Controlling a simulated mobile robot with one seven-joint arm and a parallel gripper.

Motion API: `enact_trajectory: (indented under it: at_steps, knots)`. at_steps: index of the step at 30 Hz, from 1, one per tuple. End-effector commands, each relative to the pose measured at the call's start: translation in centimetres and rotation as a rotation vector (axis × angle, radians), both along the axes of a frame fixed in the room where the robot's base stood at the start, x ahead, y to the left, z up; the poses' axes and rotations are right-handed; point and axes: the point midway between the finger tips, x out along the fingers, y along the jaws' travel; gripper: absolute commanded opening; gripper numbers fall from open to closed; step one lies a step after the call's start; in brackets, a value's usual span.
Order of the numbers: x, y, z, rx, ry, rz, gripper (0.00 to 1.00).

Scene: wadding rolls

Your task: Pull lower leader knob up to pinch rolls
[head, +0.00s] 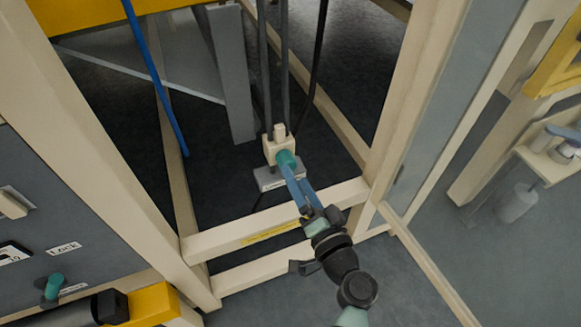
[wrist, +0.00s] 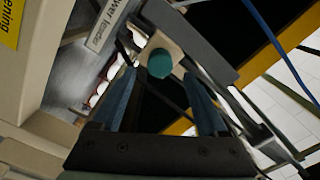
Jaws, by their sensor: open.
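The lower leader knob is a teal round knob (head: 285,158) on the front of a cream block (head: 271,150) that sits on two dark vertical rods (head: 284,75). The wrist view shows the knob (wrist: 160,63) ahead, between the tips of two blue fingers. My gripper (head: 292,177) is open, with its fingers reaching up to the knob. I cannot tell whether either finger touches it. A grey label plate (head: 266,180) lies just below the block. In the wrist view the label (wrist: 108,24) reads partly as "lower leader".
A cream frame surrounds the opening, with a lower crossbar (head: 225,238) under my arm and a right post (head: 415,90). A blue hose (head: 155,75) hangs at left. A grey panel (head: 60,215) with a teal lock knob (head: 54,285) stands at far left.

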Motion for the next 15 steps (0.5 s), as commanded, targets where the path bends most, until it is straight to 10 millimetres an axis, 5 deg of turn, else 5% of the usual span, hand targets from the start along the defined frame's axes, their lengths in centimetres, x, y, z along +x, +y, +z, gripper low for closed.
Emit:
enact_trajectory:
  at_steps: [6,15]
  knots:
    - [3.2,1.3,-0.1,-0.001,-0.001,0.001,0.77]
    - [4.4,1.8,0.0,0.000,0.000,-0.001,0.77]
